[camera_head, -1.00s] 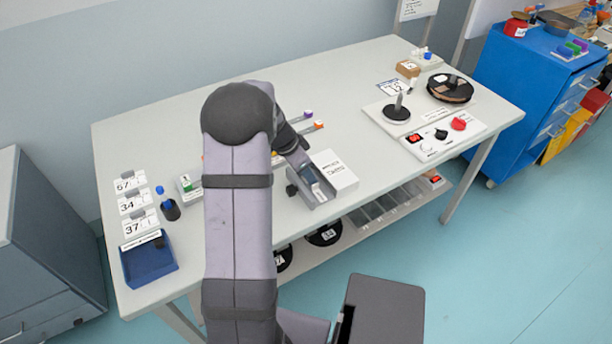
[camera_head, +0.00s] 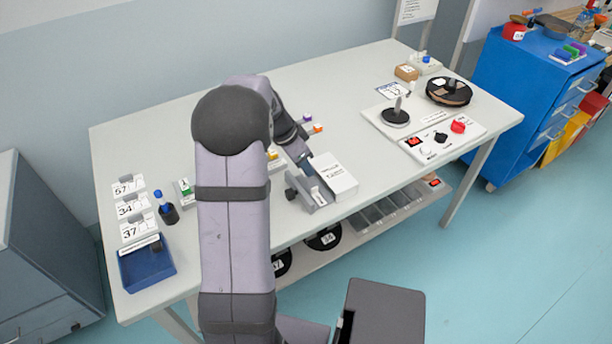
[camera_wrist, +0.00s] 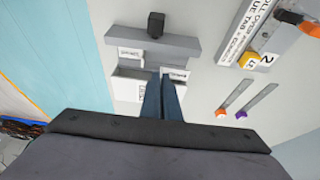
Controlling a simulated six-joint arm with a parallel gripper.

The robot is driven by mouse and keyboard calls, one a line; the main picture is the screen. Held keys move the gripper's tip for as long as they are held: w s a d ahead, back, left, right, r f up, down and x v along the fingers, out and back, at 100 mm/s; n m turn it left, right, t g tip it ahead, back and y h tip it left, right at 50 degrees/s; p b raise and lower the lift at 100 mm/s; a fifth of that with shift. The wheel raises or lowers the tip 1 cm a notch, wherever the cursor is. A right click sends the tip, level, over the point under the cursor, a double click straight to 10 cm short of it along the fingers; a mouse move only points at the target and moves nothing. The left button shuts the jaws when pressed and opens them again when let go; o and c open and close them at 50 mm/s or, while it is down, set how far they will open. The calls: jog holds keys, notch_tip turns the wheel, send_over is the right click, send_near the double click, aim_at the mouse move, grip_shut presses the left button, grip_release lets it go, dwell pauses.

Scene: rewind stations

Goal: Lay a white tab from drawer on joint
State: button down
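The white box (camera_head: 335,175) stands near the table's front edge, with its grey drawer (camera_head: 310,192) pulled out. The drawer also shows in the wrist view (camera_wrist: 185,46), with a black knob and small white labelled pieces. My gripper's narrow blue-grey fingers (camera_wrist: 162,80) are close together over the drawer and box. A white piece (camera_wrist: 177,74) shows beside the fingertips; I cannot tell if they hold it. A grey splicing block (camera_wrist: 275,40) with yellow and orange parts lies to the right in the wrist view. I cannot make out the joint clearly; my arm hides much of that area in the head view.
Two slim tools with orange (camera_wrist: 221,112) and purple (camera_wrist: 241,113) ends lie beside the box. A blue tray (camera_head: 147,265) and number cards (camera_head: 131,207) are at the left. A spindle panel (camera_head: 395,117) and a reel (camera_head: 449,92) are at the right.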

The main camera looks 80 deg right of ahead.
notch_tip(320, 180, up, 6)
jog(key=shift+w, duration=0.1)
jog(key=w+n+t+p, duration=0.6)
jog(key=w+n+p, duration=0.8)
jog(key=w+n, duration=0.3)
jog(key=w, duration=0.2)
jog(key=shift+w+a+n+p, duration=0.3)
jog(key=shift+w+a+n, duration=0.05)
jog(key=shift+w+n, duration=0.05)
jog(key=shift+f+b, duration=0.2)
jog(key=shift+b, duration=0.25)
jog(key=shift+f+b, duration=2.6)
jog(key=shift+f, duration=0.15)
jog(key=shift+b, duration=0.5)
jog(key=shift+f+b, duration=1.2)
